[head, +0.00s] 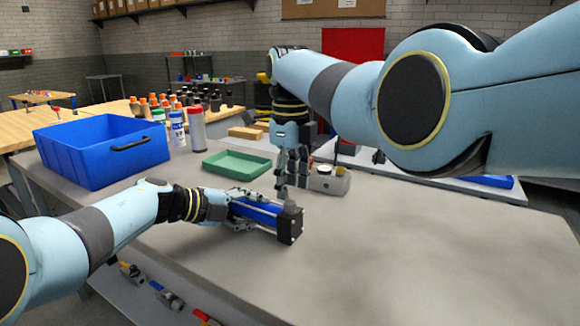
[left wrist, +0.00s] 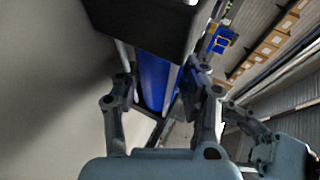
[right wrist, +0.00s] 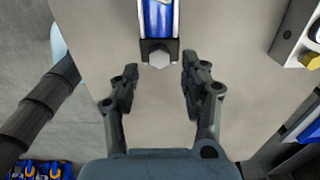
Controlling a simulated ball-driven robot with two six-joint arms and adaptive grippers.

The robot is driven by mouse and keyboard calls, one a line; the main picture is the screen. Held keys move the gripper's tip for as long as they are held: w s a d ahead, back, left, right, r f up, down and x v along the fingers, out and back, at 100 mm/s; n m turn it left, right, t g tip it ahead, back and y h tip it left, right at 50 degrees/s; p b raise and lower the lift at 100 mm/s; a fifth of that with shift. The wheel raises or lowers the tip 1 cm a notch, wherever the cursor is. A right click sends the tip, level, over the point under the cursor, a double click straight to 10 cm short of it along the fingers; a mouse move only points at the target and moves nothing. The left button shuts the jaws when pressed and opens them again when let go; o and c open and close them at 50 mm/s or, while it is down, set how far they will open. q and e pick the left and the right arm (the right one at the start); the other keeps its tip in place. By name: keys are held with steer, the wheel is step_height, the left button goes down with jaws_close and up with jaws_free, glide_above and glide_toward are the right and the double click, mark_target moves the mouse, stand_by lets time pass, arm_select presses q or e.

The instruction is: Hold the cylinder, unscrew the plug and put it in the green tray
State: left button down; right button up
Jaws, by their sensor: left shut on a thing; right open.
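The blue cylinder (head: 255,215) with black end blocks lies along the grey table, and its blue body shows in the left wrist view (left wrist: 153,80). My left gripper (head: 238,212) is shut on its body. The green tray (head: 237,177) is empty, behind the cylinder.
A blue bin (head: 90,160) stands at the table's left. A grey device (head: 328,181) with a yellow part is just right of my right gripper. The table's right side (head: 430,240) is clear.

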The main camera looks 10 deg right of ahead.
mark_target(290, 202)
arm_select(q)
steer(key=shift+f, duration=0.1)
arm_select(e)
steer(key=shift+f, duration=2.15)
jaws_close()
arm_select(q)
steer(key=c, duration=0.6)
jaws_free()
steer(key=shift+c, duration=0.2)
steer(key=shift+s+a, duration=0.1)
steer(key=shift+a, duration=0.05)
